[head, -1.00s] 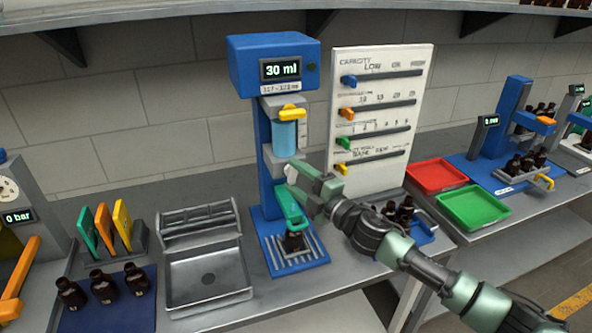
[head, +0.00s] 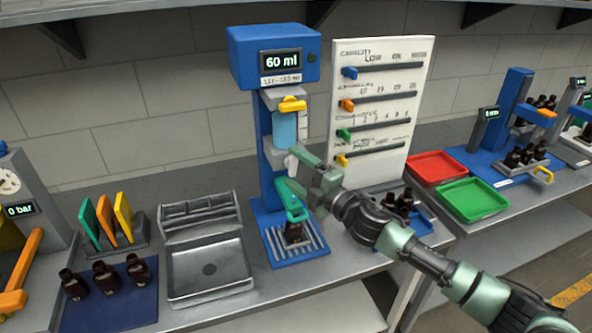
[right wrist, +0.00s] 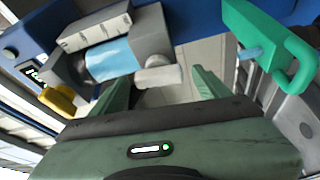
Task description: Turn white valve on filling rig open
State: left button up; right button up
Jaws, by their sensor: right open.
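The filling rig (head: 262,150) is blue, with a display reading 60 ml and a light-blue cylinder (head: 284,128). Its white valve (head: 292,158) shows below the cylinder, partly covered by my gripper. In the right wrist view the white valve (right wrist: 160,74) is a short pale knob just beyond the fingertips. My right gripper (head: 290,170) is open in front of the rig. In the right wrist view its two green fingers (right wrist: 162,84) lie on either side of the valve's line, with nothing held between them. An amber bottle (head: 294,231) stands on the rig's slatted base. My left gripper is out of view.
A yellow lever (head: 292,105) sits above the cylinder, and a green handle (right wrist: 285,50) is close to the right finger. A white slider panel (head: 382,115) stands right of the rig. A metal tray (head: 208,268) and three bottles stand left.

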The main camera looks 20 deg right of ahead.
jog(key=shift+s+d+f, duration=0.15)
jog(key=shift+s, duration=0.15)
jog(key=b+v, duration=0.3)
jog(key=v, duration=0.4)
